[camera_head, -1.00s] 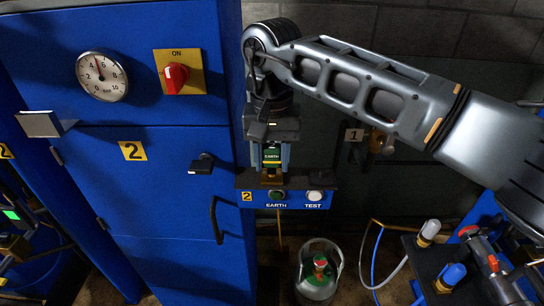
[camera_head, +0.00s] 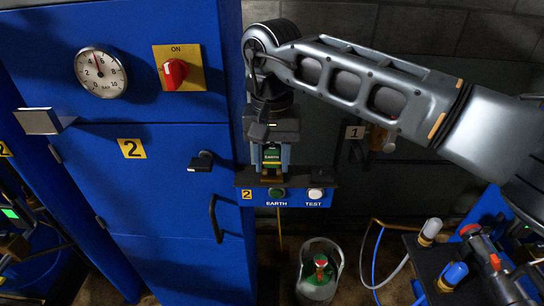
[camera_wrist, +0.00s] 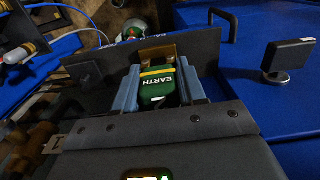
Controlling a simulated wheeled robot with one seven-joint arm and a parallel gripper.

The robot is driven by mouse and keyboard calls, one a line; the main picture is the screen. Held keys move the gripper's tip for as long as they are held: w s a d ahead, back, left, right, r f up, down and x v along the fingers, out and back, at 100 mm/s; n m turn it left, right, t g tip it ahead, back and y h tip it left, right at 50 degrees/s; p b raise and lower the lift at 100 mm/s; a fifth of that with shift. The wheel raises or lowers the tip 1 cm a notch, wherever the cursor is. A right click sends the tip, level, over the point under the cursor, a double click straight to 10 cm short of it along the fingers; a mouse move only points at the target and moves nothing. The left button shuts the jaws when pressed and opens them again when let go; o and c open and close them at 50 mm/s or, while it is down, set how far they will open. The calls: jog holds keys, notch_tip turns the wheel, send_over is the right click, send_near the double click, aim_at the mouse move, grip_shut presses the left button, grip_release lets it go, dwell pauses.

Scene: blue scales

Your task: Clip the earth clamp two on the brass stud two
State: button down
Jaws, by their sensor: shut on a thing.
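The earth clamp two (camera_head: 272,154) is a green block with a yellow band and the word EARTH. It sits upright between the pale blue fingers of my gripper (camera_head: 271,160), which is shut on it. The wrist view also shows the clamp (camera_wrist: 158,92) between both fingers. It is at the small blue box marked 2, directly above the EARTH label. A brass-coloured part (camera_head: 271,179) shows just below the clamp. The brass stud two cannot be clearly made out, and I cannot tell whether the clamp is seated on it.
The small box (camera_head: 290,197) carries a green EARTH lamp and a white TEST lamp. A blue cabinet (camera_head: 170,235) with a gauge, red switch and handles stands at left. A tool stand with hoses is at lower right.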

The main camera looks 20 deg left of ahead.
jog(key=shift+f, duration=0.15)
jog(key=c, duration=0.6)
grip_release()
jog(key=shift+o, duration=0.2)
jog(key=shift+r+b, duration=0.55)
jog(key=shift+r, duration=3.35)
